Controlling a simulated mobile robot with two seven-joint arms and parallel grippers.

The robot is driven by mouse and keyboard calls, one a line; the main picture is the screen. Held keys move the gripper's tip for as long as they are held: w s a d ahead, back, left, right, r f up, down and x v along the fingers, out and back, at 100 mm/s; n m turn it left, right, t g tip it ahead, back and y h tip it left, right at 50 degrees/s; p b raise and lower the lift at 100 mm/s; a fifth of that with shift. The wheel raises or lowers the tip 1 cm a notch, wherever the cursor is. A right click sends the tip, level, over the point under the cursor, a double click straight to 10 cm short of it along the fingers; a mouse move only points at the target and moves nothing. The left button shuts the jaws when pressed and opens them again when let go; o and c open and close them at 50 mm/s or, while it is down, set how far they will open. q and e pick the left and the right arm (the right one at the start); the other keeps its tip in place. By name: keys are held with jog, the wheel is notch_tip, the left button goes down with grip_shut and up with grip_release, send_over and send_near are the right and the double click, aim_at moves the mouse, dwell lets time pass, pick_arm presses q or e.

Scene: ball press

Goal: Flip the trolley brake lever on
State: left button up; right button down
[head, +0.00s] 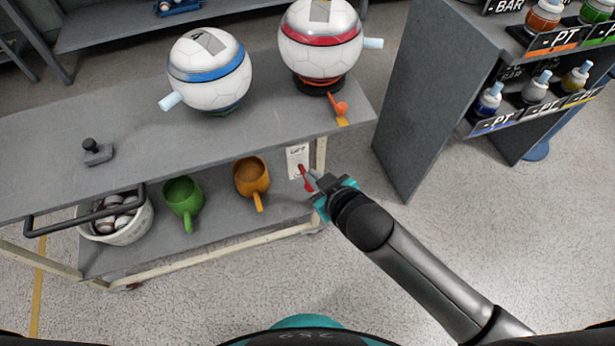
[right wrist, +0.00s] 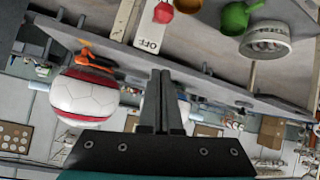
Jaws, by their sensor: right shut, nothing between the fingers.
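The trolley (head: 150,140) is grey with a top deck and a lower shelf. At its right end a pale brake plate (head: 297,158) carries a red lever (head: 307,180), which points downward in the head view. In the right wrist view the plate (right wrist: 148,28) shows the letters OFF and the lever's red knob (right wrist: 161,13) is at the top edge. My right gripper (head: 318,181) is shut and empty, close beside the lever; whether they touch I cannot tell. Its closed fingers also show in the right wrist view (right wrist: 167,90). My left gripper is not in view.
Two ball-shaped presses, one blue-banded (head: 208,72) and one red-banded (head: 321,42), stand on the top deck. A grey rack (head: 430,90) stands right; floor between is clear.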

aim_at(308, 183)
jog(key=w+f+b, duration=0.1)
jog(key=f, duration=0.1)
jog(key=w+a+f+b, duration=0.1)
jog(key=w+f+b, duration=0.1)
jog(key=f, duration=0.1)
jog(key=w+a+f+b, duration=0.1)
jog(key=w+f, duration=0.1)
jog(key=shift+w+f, duration=0.25)
jog(key=shift+s+d+f, duration=0.25)
jog(key=shift+s+d, duration=0.05)
dwell(0.4)
